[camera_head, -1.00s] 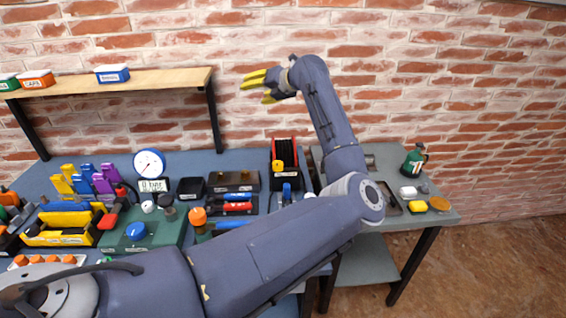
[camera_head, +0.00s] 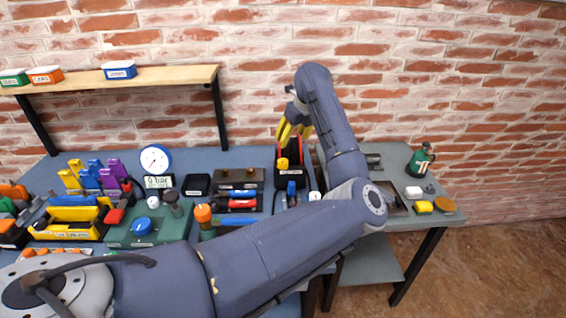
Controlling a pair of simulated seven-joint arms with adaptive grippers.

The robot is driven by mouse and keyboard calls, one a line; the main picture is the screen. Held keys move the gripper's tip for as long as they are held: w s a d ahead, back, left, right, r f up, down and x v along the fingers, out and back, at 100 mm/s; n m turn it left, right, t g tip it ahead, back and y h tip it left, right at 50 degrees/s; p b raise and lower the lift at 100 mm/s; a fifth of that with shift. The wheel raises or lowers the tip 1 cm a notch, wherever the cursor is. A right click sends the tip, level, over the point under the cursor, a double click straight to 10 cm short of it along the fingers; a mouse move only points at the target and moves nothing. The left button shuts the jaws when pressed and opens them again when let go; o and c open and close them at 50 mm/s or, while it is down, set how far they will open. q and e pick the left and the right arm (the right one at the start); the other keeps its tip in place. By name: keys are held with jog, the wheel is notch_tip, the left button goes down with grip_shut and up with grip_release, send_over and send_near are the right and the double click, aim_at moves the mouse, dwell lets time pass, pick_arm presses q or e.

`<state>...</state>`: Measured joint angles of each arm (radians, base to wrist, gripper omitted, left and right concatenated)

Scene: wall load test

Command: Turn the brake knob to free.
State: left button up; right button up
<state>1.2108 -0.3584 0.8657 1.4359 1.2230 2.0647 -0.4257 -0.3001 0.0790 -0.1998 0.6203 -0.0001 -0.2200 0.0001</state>
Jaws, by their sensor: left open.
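A black unit with red parts (camera_head: 290,172) stands at the back right of the blue-grey bench. A small yellow knob-like part (camera_head: 282,163) shows on its front; I cannot tell for sure that it is the brake knob, nor read its setting. My left gripper (camera_head: 293,134), with yellow fingers, is open and empty. It points down just above and behind the top of this unit, and the fingertips are partly hidden. I cannot tell whether they touch it. My right gripper is not in view.
A green box with a blue knob (camera_head: 142,226), a dial gauge (camera_head: 155,159) and a yellow tool holder (camera_head: 68,222) stand to the left. A wooden shelf (camera_head: 170,77) is on the brick wall. A green bottle (camera_head: 420,161) stands on the right table.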

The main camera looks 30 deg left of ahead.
aim_at(283, 161)
pick_arm(q)
jog(key=x, duration=1.5)
jog(key=shift+a, duration=0.1)
